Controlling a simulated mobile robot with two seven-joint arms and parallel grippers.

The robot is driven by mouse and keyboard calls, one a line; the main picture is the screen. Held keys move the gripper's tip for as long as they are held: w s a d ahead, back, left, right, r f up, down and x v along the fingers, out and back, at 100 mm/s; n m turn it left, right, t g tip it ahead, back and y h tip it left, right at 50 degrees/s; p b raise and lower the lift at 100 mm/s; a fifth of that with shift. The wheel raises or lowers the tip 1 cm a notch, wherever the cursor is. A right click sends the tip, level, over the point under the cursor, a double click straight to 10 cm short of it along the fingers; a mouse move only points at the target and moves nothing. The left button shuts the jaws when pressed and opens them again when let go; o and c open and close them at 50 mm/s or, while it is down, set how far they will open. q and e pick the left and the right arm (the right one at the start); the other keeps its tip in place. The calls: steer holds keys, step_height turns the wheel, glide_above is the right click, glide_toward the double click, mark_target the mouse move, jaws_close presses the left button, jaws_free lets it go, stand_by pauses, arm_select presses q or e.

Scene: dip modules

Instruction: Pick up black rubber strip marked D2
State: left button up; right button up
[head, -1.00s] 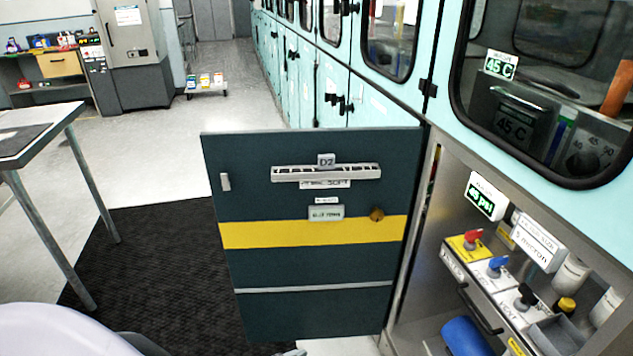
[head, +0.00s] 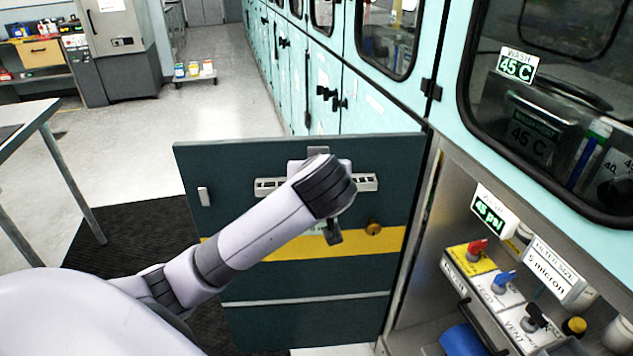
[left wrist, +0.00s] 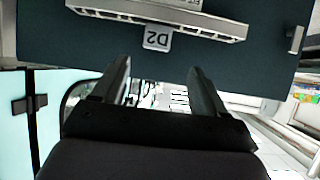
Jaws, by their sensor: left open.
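A D2 tag (left wrist: 157,38) appears upside down in the left wrist view, against a pale slotted rail (left wrist: 160,16) on a dark green open door panel. In the head view the same rail (head: 268,186) shows at both sides of my left arm, which covers its middle. No separate black rubber strip can be made out; the rail's slots look dark. My left gripper (left wrist: 158,67) is open and empty, its two fingers apart and pointing toward the panel near the tag. In the head view my wrist hides most of the gripper. My right gripper is not in view.
The door panel (head: 237,222) stands open from the teal cabinet on the right, with a yellow band and a brass knob (head: 373,228). Valve controls (head: 480,250) sit right of it.

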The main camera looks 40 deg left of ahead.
arm_select(q)
steer(key=p+x, duration=0.1)
steer(key=x, duration=0.5)
steer(key=shift+w+f, duration=0.25)
steer(key=shift+f, duration=0.1)
steer(key=shift+d, duration=0.1)
steer(key=c, duration=1.2)
